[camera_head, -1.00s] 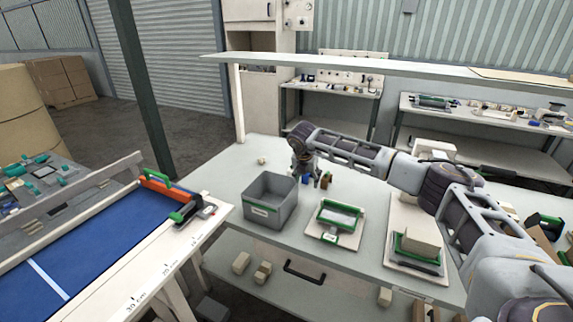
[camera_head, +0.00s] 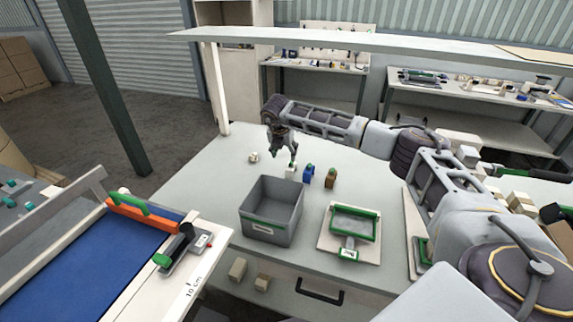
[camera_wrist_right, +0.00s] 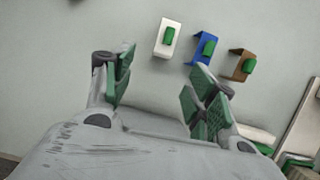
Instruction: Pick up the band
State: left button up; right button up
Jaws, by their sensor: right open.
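My right gripper (camera_head: 282,152) hangs over the back part of the grey table, fingers pointing down. In the right wrist view its two green-padded fingers (camera_wrist_right: 162,92) are apart with nothing between them. Three small holders with green tabs stand in a row beyond the fingers: white (camera_wrist_right: 167,39), blue (camera_wrist_right: 203,48) and brown (camera_wrist_right: 238,65). In the head view the white one (camera_head: 291,172), the blue one (camera_head: 308,176) and the brown one (camera_head: 330,178) are just right of the gripper. I cannot tell which thing is the band. My left gripper is not in view.
A grey open bin (camera_head: 272,228) stands in front of the holders. A small pale object (camera_head: 253,157) sits left of the gripper. A shelf (camera_head: 350,40) runs above the table. A blue-topped bench (camera_head: 95,262) is at left.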

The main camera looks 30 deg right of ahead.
jog(key=p, duration=0.1)
send_over(290, 168)
jog(key=s+a, duration=0.1)
jog(key=a, duration=0.2)
jog(key=shift+f, duration=3.3)
jog(key=shift+d+f, duration=0.35)
jog(key=shift+f, duration=0.2)
jog(key=shift+d+f, duration=0.1)
jog(key=shift+d+f+p, duration=0.3)
jog(key=shift+d+f, duration=0.05)
jog(key=shift+f, duration=0.25)
jog(key=shift+d+f+p, duration=0.3)
jog(key=shift+d+f, duration=0.05)
jog(key=shift+f, duration=0.25)
jog(key=shift+x, duration=1.15)
jog(key=shift+w, duration=0.1)
jog(key=c, duration=0.8)
